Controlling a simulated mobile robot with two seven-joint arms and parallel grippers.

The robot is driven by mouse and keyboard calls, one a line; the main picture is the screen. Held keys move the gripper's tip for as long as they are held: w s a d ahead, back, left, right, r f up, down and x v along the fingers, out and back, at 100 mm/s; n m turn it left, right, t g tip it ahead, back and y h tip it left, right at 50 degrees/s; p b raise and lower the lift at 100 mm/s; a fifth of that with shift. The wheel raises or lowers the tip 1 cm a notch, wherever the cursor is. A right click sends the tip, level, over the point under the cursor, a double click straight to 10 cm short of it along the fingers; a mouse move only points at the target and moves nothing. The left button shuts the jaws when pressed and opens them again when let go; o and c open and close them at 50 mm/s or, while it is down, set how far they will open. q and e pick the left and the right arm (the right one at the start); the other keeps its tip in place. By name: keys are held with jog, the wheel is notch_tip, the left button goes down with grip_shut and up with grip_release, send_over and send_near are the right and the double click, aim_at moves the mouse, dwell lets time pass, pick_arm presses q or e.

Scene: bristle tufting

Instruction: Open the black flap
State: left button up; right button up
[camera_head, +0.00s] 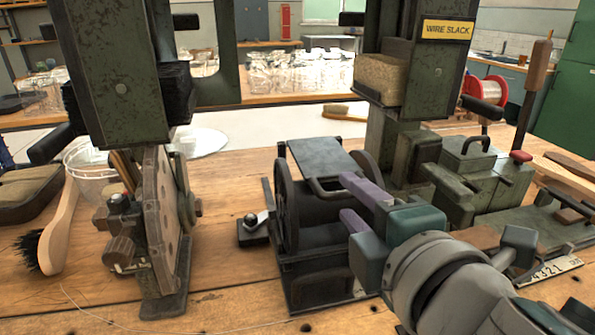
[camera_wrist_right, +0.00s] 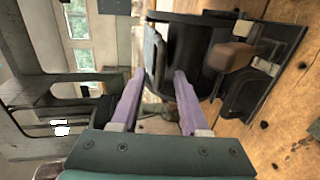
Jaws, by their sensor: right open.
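The black flap (camera_head: 322,157) is a dark grey-black panel with a loop handle along its front edge. It lies over the top of a black housing (camera_head: 315,245) in the middle of the bench, between two round side plates. In the right wrist view the flap (camera_wrist_right: 153,50) appears as a panel beyond the fingertips. My right gripper (camera_head: 352,200) has two purple fingers held apart with nothing between them. Its fingertips are close to the flap's right front, near the handle; I cannot tell whether they touch. My left gripper is not in view.
A green-black press frame (camera_head: 118,70) stands at the left with a wooden-handled brush (camera_head: 60,230) beside it. A green machine (camera_head: 470,185) stands right of the housing, under the "WIRE SLACK" column (camera_head: 405,60). A small black lever block (camera_head: 255,228) sits left of the housing.

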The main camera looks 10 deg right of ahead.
aim_at(346, 197)
jog(key=shift+x, duration=1.5)
jog(key=shift+c, duration=0.3)
grip_shut()
